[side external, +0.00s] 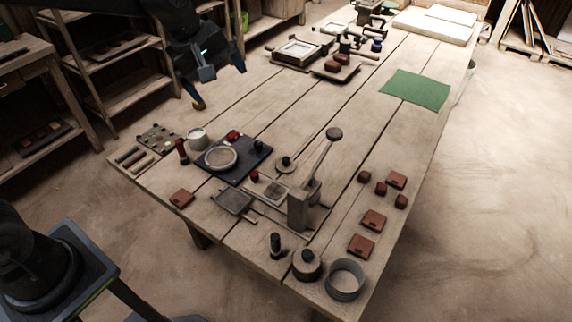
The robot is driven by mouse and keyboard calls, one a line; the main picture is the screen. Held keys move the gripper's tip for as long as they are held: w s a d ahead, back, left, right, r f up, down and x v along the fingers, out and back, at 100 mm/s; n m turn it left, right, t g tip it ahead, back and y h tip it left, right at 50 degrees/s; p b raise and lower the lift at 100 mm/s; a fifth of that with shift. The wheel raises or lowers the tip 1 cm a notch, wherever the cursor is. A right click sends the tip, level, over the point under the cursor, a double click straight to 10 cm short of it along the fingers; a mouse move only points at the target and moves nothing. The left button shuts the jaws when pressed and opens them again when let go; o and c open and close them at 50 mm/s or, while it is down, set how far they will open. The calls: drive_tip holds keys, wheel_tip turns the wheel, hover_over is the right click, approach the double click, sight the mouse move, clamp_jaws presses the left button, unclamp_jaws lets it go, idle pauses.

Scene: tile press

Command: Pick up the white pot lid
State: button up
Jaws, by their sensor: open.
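A small white pot (197,142) stands near the left edge of the bench, behind a dark blue mat. Its pale round top shows, but I cannot tell whether that is a lid or the open mouth. A small grey disc with a dark knob (285,164) lies right of the mat; it looks like a lid, but not clearly white. My gripper (219,87) hangs at the upper left, well above and behind the pot. Its fingers are apart, and nothing shows between them.
The dark blue mat (242,173) holds a round pale dish (220,157) and small items. A press with an upright lever (303,200) stands near the middle front. Reddish tiles (373,220) and a grey ring (345,279) lie at right. The bench centre behind the mat is clear.

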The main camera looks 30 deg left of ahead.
drive_tip(key=w+f+n, duration=0.4)
drive_tip(key=w+f, duration=0.2)
drive_tip(key=w, duration=0.1)
drive_tip(key=n+g+h, duration=0.1)
drive_tip(key=n+g, duration=0.1)
drive_tip(key=n, duration=0.8)
approach(285, 158)
drive_tip(key=x, duration=0.5)
drive_tip(key=shift+w+d, duration=0.2)
drive_tip(key=shift+d, duration=0.15)
drive_tip(key=shift+s+a+x, duration=0.1)
drive_tip(key=shift+a+x, duration=0.05)
drive_tip(key=shift+x, duration=1.3)
drive_tip(key=shift+s+a+x, duration=0.1)
drive_tip(key=shift+a+x, duration=0.05)
drive_tip(key=shift+x, duration=1.3)
drive_tip(key=shift+f, duration=0.1)
drive_tip(key=shift+c, duration=0.2)
drive_tip(key=c, duration=1)
